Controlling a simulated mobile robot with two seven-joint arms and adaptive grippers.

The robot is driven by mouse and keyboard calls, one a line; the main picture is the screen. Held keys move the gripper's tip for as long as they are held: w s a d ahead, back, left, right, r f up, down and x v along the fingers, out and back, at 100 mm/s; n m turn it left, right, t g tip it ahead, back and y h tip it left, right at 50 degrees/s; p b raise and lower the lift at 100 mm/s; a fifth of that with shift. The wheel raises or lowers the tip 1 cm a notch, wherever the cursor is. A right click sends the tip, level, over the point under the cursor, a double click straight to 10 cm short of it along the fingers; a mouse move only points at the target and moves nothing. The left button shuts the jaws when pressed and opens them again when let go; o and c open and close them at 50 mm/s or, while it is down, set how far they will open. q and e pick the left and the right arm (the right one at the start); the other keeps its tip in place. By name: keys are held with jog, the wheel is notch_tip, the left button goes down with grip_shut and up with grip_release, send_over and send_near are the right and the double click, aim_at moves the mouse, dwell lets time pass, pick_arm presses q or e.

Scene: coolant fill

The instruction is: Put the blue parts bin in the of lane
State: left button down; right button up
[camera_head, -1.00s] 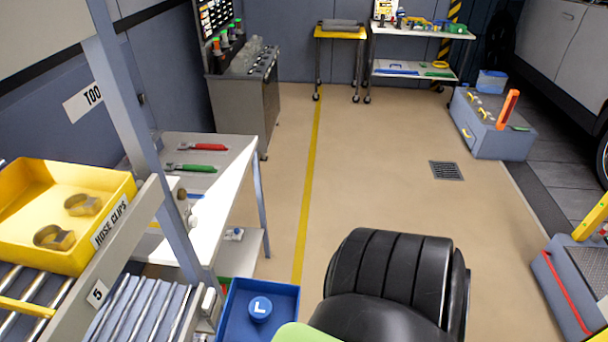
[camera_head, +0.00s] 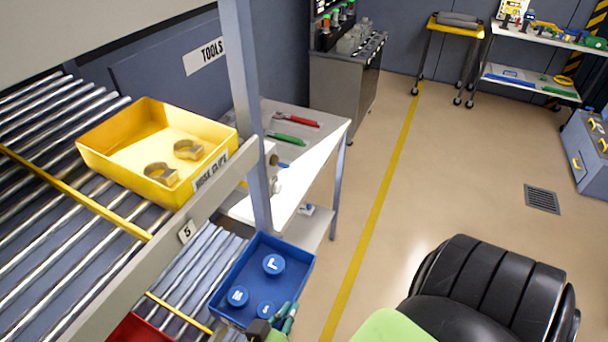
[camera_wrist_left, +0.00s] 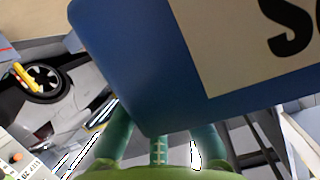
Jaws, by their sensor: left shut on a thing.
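The blue parts bin (camera_head: 255,283) is at the lower middle of the head view, tilted in the picture, with three round blue lettered caps inside. My left gripper (camera_head: 286,318) is shut on its near edge; its teal fingers show there. In the left wrist view the bin's blue wall (camera_wrist_left: 140,60) with a white label fills the top, right above the fingers (camera_wrist_left: 158,145). The bin overlaps the front end of the lower roller lane (camera_head: 190,275), below the tag 5; I cannot tell whether it touches the rollers. My right gripper is not in view.
A yellow bin (camera_head: 130,140) labelled hose clips, holding clips, sits on the upper rollers. A grey post (camera_head: 250,120) stands right behind the blue bin. A red bin (camera_head: 135,328) shows in the lower rack. A yellow divider (camera_head: 180,312) runs along the lane. Open floor lies right.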

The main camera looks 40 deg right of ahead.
pick_arm(q)
jog(key=w+a, duration=0.1)
jog(key=w, duration=0.2)
jog(key=w+a+b, duration=0.1)
jog(key=w, duration=0.2)
jog(key=w+a+b, duration=0.1)
jog(key=w, duration=0.2)
jog(key=shift+a+r, duration=0.1)
jog(key=shift+r, duration=0.1)
jog(key=w+a+b, duration=0.1)
jog(key=w+b, duration=0.1)
jog(key=w+a+b, duration=0.1)
jog(key=w+b, duration=0.1)
jog(key=w, duration=0.1)
jog(key=w+a+b, duration=0.1)
jog(key=w+b, duration=0.1)
jog(key=w, duration=0.1)
jog(key=shift+r+b, duration=0.15)
jog(key=shift+b, duration=0.25)
jog(key=shift+f+b, duration=0.4)
jog(key=shift+f, duration=0.05)
jog(key=shift+f+b, duration=0.75)
jog(key=shift+w, duration=0.1)
